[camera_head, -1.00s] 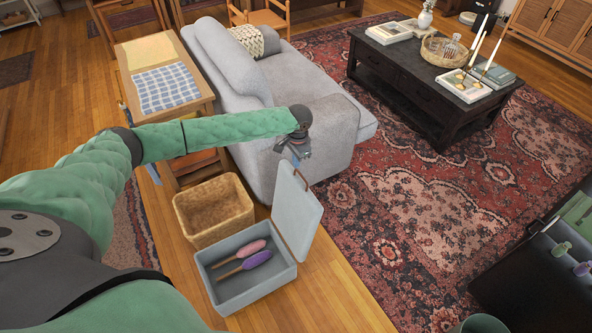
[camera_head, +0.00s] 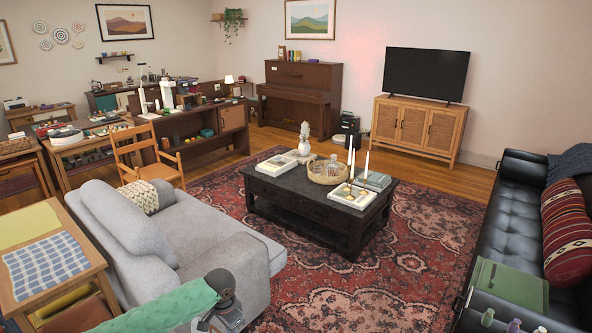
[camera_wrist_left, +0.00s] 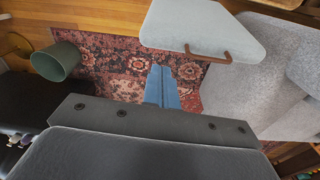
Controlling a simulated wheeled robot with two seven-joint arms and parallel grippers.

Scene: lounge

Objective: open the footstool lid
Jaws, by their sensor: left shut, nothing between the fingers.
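The footstool lid (camera_wrist_left: 203,22) shows in the left wrist view as a pale grey panel with a brown handle (camera_wrist_left: 208,57) along its near edge. The footstool's box is out of sight in both current views. My left gripper, with blue fingers (camera_wrist_left: 162,86), is shut and empty. Its fingertips are apart from the handle, below and to the left of it in that picture. In the head view the left wrist and gripper (camera_head: 222,318) are at the bottom edge, in front of the grey sofa. My right gripper is not in view.
The grey sofa (camera_head: 185,235) stands close to my left arm, with a side table (camera_head: 55,262) at left. A dark coffee table (camera_head: 305,210) stands on the red patterned rug (camera_head: 400,270). A black sofa (camera_head: 520,230) is at right. A green bin (camera_wrist_left: 57,61) shows in the wrist view.

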